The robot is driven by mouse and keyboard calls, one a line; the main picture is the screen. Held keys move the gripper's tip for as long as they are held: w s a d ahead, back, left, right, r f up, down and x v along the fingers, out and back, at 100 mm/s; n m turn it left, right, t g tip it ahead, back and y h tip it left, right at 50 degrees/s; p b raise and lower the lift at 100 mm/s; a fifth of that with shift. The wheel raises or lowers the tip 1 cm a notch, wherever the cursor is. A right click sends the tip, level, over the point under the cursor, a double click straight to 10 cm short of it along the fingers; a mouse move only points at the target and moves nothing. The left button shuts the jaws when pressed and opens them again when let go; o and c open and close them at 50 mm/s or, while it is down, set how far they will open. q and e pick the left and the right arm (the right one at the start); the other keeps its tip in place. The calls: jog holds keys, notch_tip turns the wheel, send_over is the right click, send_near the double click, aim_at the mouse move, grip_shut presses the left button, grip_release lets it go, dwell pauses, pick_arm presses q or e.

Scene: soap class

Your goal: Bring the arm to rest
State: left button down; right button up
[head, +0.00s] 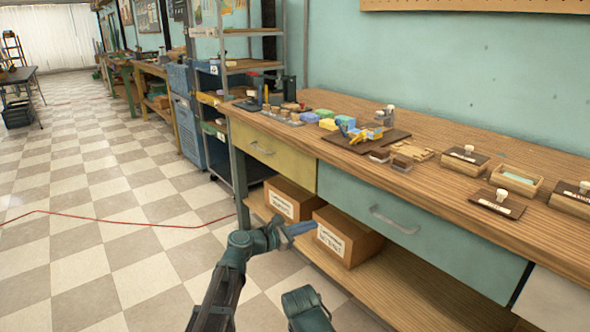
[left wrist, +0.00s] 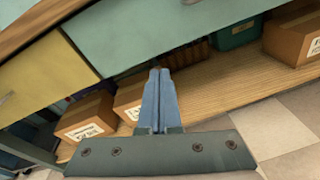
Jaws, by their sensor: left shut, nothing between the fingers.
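My left gripper (head: 300,229) is in front of the workbench, below the level of its top and close to the cardboard boxes on the lower shelf. In the left wrist view its two blue fingers (left wrist: 160,74) are together with nothing between them. My left arm comes up from the bottom of the head view. Part of another of my arm links shows at the bottom edge, but no right gripper fingers are visible.
The wooden workbench (head: 451,143) has a yellow drawer (head: 262,152) and a teal drawer (head: 420,222). Two cardboard boxes (head: 345,238) sit on its lower shelf (head: 420,295). Soap blocks, moulds and stamps lie on top.

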pick_arm(q)
jog(key=s+a+f+m+g+y, duration=0.5)
jog(key=s+a+f+m+y, duration=0.2)
jog(key=s+a+f+m, duration=0.5)
jog(key=s+a+f+m+g+y, duration=0.2)
jog(key=s+a+f+m+y, duration=0.1)
jog(key=s+a+m, duration=0.3)
jog(key=s+a+f+m+g+y, duration=0.1)
jog(key=s+a+f+m+y, duration=0.25)
jog(key=s+a, duration=0.3)
jog(key=s+d+r+m+g+y+p, duration=0.1)
jog(key=s+d+m, duration=0.15)
jog(key=d, duration=0.25)
jog(key=s+d+r+m+y+p, duration=0.1)
jog(key=s+d, duration=0.2)
jog(key=d, duration=0.2)
notch_tip(320, 180, up, 38)
jog(key=p, duration=3.8)
jog(key=shift+d, duration=0.3)
jog(key=shift+f+h, duration=0.1)
jog(key=shift+h, duration=0.15)
